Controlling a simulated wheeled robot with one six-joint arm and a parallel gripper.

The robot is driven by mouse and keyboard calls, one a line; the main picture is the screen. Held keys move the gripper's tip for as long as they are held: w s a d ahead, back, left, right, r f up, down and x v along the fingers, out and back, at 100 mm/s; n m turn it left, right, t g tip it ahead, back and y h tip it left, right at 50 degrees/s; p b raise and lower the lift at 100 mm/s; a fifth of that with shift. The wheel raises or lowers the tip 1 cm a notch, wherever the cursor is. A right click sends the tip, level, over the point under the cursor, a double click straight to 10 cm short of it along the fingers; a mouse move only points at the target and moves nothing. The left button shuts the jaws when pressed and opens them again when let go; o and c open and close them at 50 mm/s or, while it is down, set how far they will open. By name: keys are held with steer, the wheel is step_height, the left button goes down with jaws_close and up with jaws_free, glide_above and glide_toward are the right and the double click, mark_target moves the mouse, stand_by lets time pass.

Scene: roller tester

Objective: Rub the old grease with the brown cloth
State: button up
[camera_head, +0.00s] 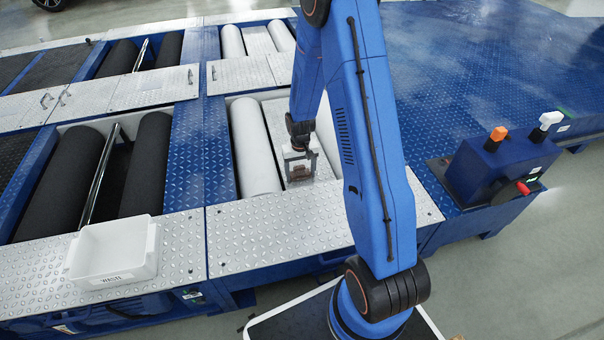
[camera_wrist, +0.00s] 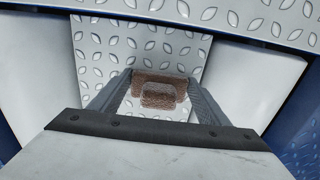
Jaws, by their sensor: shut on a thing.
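The brown cloth (camera_wrist: 158,95) is between the two fingers of my gripper (camera_wrist: 160,100) in the wrist view, which are shut on it. It is over the patterned metal plate between two pale rollers; I cannot tell whether it touches the plate. In the head view my gripper (camera_head: 299,172) points down at this plate, right of the white roller (camera_head: 254,148), and a little brown of the cloth shows between the fingers. I cannot make out the old grease as separate from the cloth; it may be hidden under it.
A white bin marked WASTE (camera_head: 115,252) stands on the front tread plate (camera_head: 280,225) at the left. A blue control box (camera_head: 500,165) with orange and white items on top and a red handle stands at the right. Dark rollers (camera_head: 147,165) lie left.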

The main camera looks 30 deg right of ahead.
steer(key=shift+r, duration=0.1)
steer(key=shift+r, duration=2.95)
steer(key=shift+d, duration=0.15)
